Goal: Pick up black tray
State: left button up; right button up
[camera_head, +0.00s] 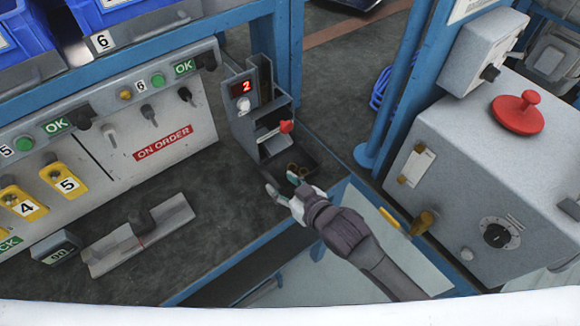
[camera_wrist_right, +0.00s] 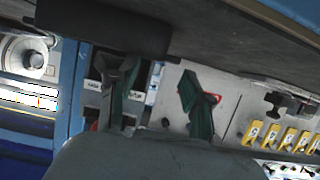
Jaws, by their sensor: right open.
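A small black tray (camera_head: 309,160) with a few brass-coloured pieces in it sits at the foot of a grey dispenser (camera_head: 252,117) in the head view. My right gripper (camera_head: 280,183) is open at the tray's near edge, its two green-tipped fingers apart. I cannot tell whether a finger touches the tray. In the right wrist view the open fingers (camera_wrist_right: 155,98) show with nothing clearly held between them. A dark shape (camera_wrist_right: 100,33) lies beyond them there; I cannot tell whether it is the tray. My left gripper is not in view.
The dispenser has a red display and a red knob (camera_head: 286,126). A grey panel with yellow tags (camera_head: 65,182) stands at left. A metal fixture (camera_head: 138,235) lies on the dark bench. A grey box with a red button (camera_head: 518,113) stands at right, beside a blue post (camera_head: 398,90).

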aim_at(270, 178)
jog(key=shift+a+x, duration=0.25)
jog(key=shift+x, duration=2.75)
jog(key=shift+s, duration=0.2)
grip_shut()
